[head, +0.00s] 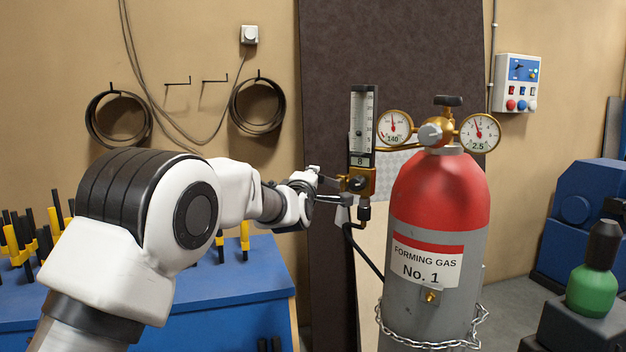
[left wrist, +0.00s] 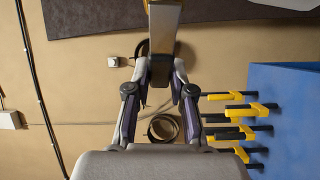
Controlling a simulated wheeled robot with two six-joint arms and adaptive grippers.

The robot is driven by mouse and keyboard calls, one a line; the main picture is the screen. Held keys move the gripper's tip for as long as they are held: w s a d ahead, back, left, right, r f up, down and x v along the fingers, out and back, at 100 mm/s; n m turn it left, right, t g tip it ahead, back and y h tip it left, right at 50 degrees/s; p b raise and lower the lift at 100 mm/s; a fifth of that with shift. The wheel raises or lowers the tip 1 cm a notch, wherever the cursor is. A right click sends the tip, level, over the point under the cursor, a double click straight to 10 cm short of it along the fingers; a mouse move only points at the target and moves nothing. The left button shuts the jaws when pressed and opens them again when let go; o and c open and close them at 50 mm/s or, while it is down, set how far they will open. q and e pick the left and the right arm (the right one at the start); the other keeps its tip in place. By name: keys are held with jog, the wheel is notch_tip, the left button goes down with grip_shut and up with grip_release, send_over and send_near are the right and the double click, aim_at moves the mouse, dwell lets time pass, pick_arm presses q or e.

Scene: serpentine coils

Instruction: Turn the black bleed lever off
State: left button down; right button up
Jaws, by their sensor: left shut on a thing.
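A brass valve block (head: 361,181) sits under the flowmeter (head: 360,120), left of the red-topped forming gas cylinder (head: 438,200). My left gripper (left wrist: 161,78) is shut on this black lever, one finger on each side. In the head view my left gripper (head: 335,189) is at the left of the block, and its fingers hide most of the lever. My right gripper is not in view.
Two round gauges (head: 395,127) (head: 480,133) top the cylinder. A black hose (head: 365,255) hangs below the block. A chain (head: 430,344) circles the cylinder. A blue bench (head: 250,275) with yellow-black clamps (head: 245,238) stands at left. A dark panel (head: 400,45) is behind.

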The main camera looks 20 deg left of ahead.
pick_arm(q)
jog(key=shift+f+n+b, duration=0.3)
jog(key=shift+f+n, duration=0.15)
jog(key=shift+n, duration=0.25)
jog(key=shift+g, duration=0.3)
jog(key=c, duration=1)
grip_release()
jog(key=s+d, duration=0.1)
jog(key=s, duration=1)
jog(key=shift+s+d, duration=0.2)
jog(key=shift+s, duration=0.2)
jog(key=shift+f, duration=0.15)
